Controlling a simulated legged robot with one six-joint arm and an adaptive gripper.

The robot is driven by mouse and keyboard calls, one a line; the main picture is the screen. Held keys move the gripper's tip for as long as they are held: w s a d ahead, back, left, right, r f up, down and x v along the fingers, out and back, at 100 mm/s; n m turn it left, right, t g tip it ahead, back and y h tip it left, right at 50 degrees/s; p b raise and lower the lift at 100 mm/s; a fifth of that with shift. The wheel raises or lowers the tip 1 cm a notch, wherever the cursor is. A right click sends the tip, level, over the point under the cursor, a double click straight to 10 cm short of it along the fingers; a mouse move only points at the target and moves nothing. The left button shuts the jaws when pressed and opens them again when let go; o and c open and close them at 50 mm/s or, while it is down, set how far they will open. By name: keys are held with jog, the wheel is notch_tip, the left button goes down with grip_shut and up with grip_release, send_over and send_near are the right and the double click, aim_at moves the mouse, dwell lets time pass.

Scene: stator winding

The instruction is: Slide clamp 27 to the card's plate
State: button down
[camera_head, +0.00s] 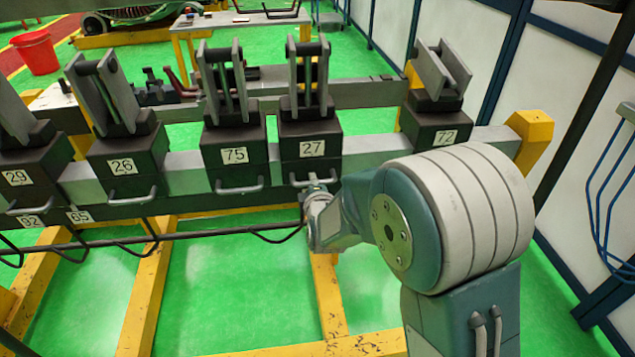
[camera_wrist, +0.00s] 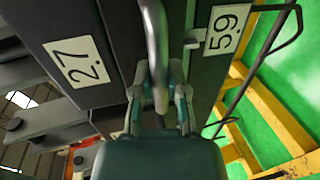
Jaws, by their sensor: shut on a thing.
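Clamp 27 (camera_head: 311,130) is a dark block with two upright grey jaws, sitting on the long grey rail (camera_head: 375,152), close beside clamp 75 (camera_head: 234,140). My gripper (camera_head: 314,187) is at its front and shut on its bar handle. In the wrist view my gripper (camera_wrist: 160,98) has its fingers on either side of the handle (camera_wrist: 154,40), beside the clamp's 27 label (camera_wrist: 79,61). A plate numbered 59 (camera_wrist: 228,29) is on the beam just below the clamp. Plates 92 (camera_head: 30,221) and 65 (camera_head: 79,216) show at the left. I cannot make out a card.
Clamps 26 (camera_head: 122,155) and 29 (camera_head: 25,170) stand further left on the rail. Clamp 72 (camera_head: 437,125) is at the right, near the yellow end post (camera_head: 530,135). Bare rail shows between clamps 27 and 72. My arm covers part of the lower beam.

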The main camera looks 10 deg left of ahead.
jog(key=shift+d+f, duration=0.2)
jog(key=shift+d, duration=0.05)
jog(key=c, duration=0.6)
grip_release()
jog(key=shift+d, duration=0.1)
jog(key=shift+c, duration=0.2)
jog(key=shift+s+r, duration=0.1)
jog(key=v, duration=1.1)
jog(key=shift+s, duration=0.25)
